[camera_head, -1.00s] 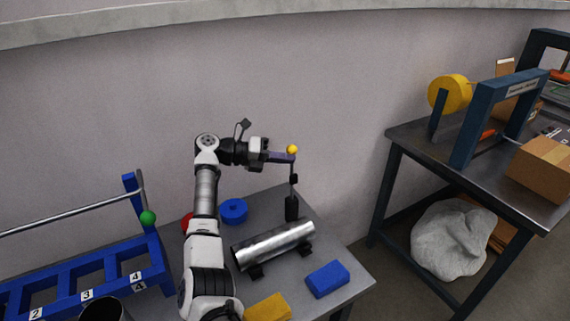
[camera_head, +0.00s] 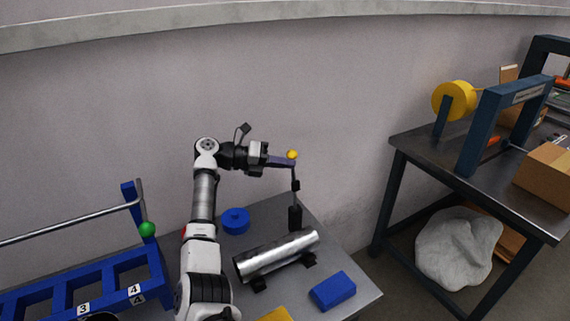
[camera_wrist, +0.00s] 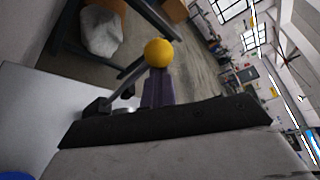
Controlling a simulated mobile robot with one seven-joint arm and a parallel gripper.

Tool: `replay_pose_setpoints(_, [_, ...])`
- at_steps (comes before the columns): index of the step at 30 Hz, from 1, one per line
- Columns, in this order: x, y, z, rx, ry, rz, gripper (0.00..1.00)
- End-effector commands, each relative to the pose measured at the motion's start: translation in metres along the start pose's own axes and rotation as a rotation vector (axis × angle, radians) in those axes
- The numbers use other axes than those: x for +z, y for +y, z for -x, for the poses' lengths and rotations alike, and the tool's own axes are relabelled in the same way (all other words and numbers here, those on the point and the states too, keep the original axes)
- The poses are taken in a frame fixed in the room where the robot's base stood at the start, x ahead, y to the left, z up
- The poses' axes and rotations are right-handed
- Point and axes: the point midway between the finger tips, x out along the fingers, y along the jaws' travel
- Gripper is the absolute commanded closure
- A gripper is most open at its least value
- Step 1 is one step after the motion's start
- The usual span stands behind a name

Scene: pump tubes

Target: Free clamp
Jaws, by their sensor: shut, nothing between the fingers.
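A clamp stands at the back right of the grey bench, by the far end of a silver tube (camera_head: 277,253). It has a black body (camera_head: 295,216) and a thin upright lever (camera_head: 296,180) topped by a yellow ball (camera_head: 292,154). My gripper (camera_head: 284,162) is shut and empty, level with the ball and just at its left. In the wrist view the yellow ball (camera_wrist: 159,53) appears right at the end of the purple fingers (camera_wrist: 157,88). I cannot tell whether they touch. The lever's slanted rod (camera_wrist: 128,86) shows left of the fingers.
The tube lies in black cradles. A blue block (camera_head: 332,290), a yellow block (camera_head: 275,314) and a blue round piece (camera_head: 235,221) are on the bench. A blue numbered rack (camera_head: 110,283) with a green ball (camera_head: 147,229) stands left. Another table (camera_head: 480,190) stands right, past a floor gap.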

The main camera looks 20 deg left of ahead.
Motion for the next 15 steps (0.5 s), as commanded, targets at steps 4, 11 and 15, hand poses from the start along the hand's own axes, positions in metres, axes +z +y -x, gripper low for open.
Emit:
replay_pose_setpoints(4, [0.002,0.001,0.025,0.005,-0.017,-0.003,1.0])
replay_pose_setpoints(11, [0.0,0.001,0.061,0.004,-0.01,-0.001,1.0])
replay_pose_setpoints(15, [0.0,0.0,0.072,0.002,-0.006,-0.001,1.0])
